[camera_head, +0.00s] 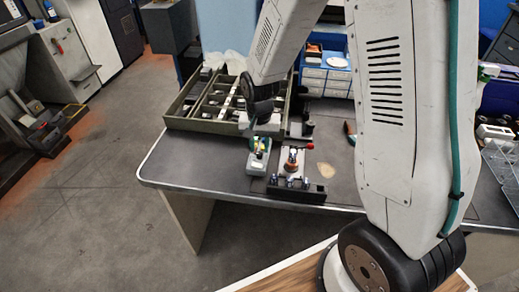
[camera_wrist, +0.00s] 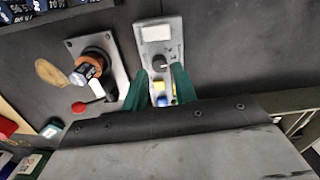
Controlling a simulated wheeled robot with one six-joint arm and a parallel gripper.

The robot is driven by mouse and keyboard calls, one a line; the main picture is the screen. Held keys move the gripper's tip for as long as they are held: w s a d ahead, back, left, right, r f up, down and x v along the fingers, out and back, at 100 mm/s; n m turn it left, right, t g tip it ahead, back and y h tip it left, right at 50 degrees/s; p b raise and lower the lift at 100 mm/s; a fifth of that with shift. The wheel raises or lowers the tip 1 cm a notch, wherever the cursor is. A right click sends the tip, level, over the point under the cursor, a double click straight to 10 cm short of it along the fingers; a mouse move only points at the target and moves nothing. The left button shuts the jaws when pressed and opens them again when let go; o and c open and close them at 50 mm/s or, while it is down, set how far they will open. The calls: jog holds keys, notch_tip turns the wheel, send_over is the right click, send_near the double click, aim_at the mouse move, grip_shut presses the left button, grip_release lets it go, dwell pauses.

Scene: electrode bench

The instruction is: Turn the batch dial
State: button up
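A grey control box (camera_wrist: 155,36) with a white label at its far end lies under my gripper in the wrist view. It also shows in the head view (camera_head: 257,163) near the table's front edge. The black batch dial (camera_wrist: 160,61) is on its face, with a yellow button and a blue button nearer the wrist. My gripper (camera_wrist: 161,72) has two green fingers, apart and with nothing between the tips. The dial is just beyond the tips in the picture, roughly centred on the gap; I cannot tell the height above it. In the head view, my gripper is over the box.
Left of the box in the wrist view is a plate with an orange-collared upright part (camera_wrist: 89,69). A red knob (camera_wrist: 78,107) is beside it. In the head view, a black rack (camera_head: 296,192) stands at the front edge and a green divided tray (camera_head: 180,122) behind.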

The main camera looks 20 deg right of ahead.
aim_at(261, 155)
notch_tip(261, 155, up, 5)
jog(key=shift+r, duration=0.2)
dwell(0.5)
jog(key=shift+s+n, duration=0.3)
jog(key=shift+s, duration=0.1)
jog(key=s+d+r+n, duration=0.1)
jog(key=s+r+n, duration=0.1)
jog(key=s+r, duration=0.8)
jog(key=s+d+r+n+t, duration=0.1)
jog(key=s+r+n, duration=0.2)
jog(key=s+r, duration=0.6)
jog(key=shift+s+d+r, duration=0.15)
jog(key=shift+s+r, duration=0.2)
jog(key=shift+s, duration=2.3)
